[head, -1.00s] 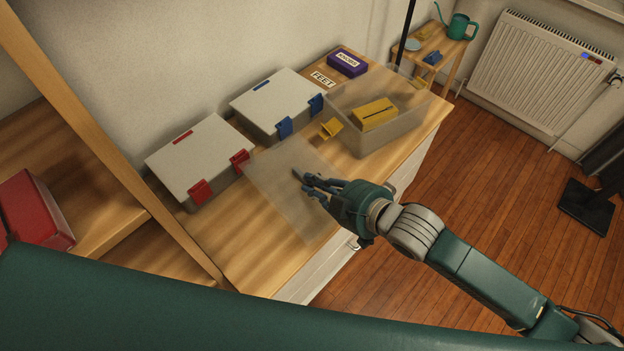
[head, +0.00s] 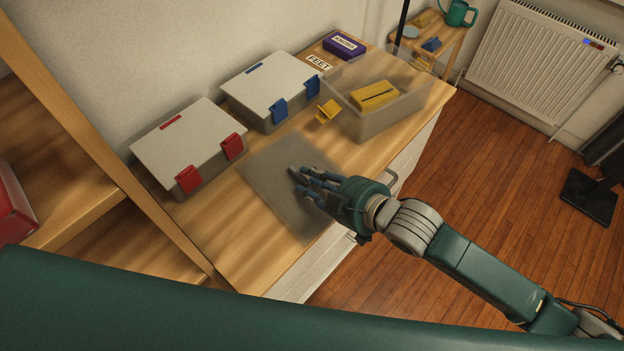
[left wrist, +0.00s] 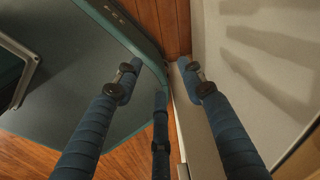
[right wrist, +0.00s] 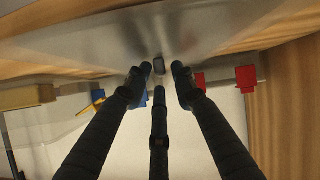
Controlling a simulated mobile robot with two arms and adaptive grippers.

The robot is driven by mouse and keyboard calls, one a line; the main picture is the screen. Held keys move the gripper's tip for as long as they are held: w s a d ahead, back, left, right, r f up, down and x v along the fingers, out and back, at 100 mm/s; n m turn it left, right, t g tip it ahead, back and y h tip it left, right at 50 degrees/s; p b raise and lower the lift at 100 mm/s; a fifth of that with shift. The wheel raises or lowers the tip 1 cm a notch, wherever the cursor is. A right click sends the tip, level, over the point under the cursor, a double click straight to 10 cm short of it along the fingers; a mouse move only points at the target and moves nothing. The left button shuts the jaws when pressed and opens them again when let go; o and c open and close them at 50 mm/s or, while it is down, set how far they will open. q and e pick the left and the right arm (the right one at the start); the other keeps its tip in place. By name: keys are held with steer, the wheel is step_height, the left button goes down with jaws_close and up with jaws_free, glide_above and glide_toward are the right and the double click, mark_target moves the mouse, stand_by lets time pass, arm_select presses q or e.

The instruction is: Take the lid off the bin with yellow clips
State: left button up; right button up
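The bin with yellow clips (head: 392,124) is a translucent box at the right of the worktop, open at the top, with a yellow block (head: 374,96) inside. A yellow clip (head: 328,111) hangs out at its left side. My left gripper (left wrist: 163,78) is open and empty, seen only in the left wrist view.
Two closed, white-lidded bins stand along the wall, one with red clips (head: 190,143) and one with blue clips (head: 268,82). A purple box (head: 344,44) and a FEET label (head: 319,63) are behind. A wooden shelf upright (head: 100,150) bounds the left; the front-left worktop is clear.

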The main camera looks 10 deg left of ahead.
steer(key=shift+f, duration=0.15)
steer(key=v, duration=1.2)
stand_by(0.4)
